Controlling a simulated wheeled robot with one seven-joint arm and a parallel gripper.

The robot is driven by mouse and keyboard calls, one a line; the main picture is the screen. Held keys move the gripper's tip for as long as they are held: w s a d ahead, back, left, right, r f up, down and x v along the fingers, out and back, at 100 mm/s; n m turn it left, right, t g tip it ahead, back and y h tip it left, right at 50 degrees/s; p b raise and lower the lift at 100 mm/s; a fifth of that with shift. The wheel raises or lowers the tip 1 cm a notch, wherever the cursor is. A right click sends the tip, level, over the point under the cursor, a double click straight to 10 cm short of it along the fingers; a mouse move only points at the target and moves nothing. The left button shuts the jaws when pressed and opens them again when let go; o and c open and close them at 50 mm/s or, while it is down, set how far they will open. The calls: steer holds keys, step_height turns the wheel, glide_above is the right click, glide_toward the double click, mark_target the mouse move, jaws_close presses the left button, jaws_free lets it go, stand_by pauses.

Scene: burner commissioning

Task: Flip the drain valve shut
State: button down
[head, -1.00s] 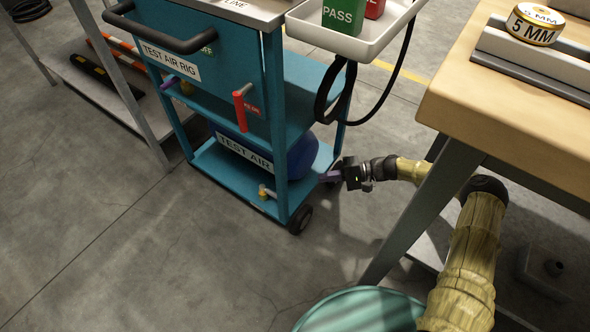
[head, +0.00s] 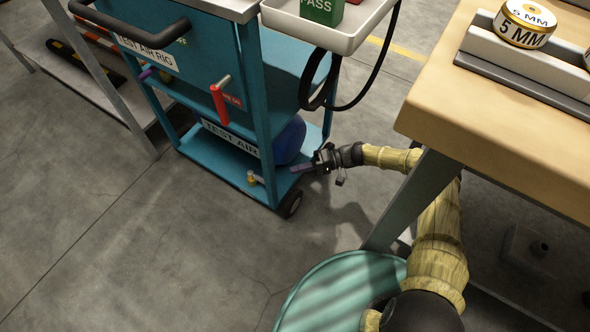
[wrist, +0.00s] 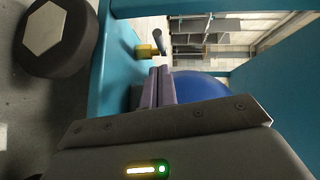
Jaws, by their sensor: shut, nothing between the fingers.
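The drain valve (head: 252,178) is a small brass fitting with a pale lever, low at the front of the cart's bottom shelf. In the wrist view its brass body (wrist: 147,51) shows just beyond my fingertips, with a grey lever (wrist: 161,43) to its right. My gripper (head: 295,169) is shut and empty, at the right side of the bottom shelf. In the wrist view its two purple fingers (wrist: 160,72) lie together and point towards the valve; they appear apart from it.
The blue tank (head: 290,140) sits on the bottom shelf beside my gripper. A teal corner post (head: 255,100) and a black wheel (head: 289,204) are close by. The wooden bench (head: 480,130) stands over my arm. Open floor (head: 130,250) lies in front of the cart.

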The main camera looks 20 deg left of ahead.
steer(key=b, duration=0.3)
glide_toward(259, 179)
steer(key=a, duration=0.1)
steer(key=a+f, duration=0.1)
steer(key=s+a, duration=0.1)
steer(key=shift+a+f, duration=0.15)
steer(key=shift+f, duration=0.25)
steer(key=shift+s+a, duration=0.2)
steer(key=shift+a, duration=0.35)
steer(key=shift+r, duration=0.1)
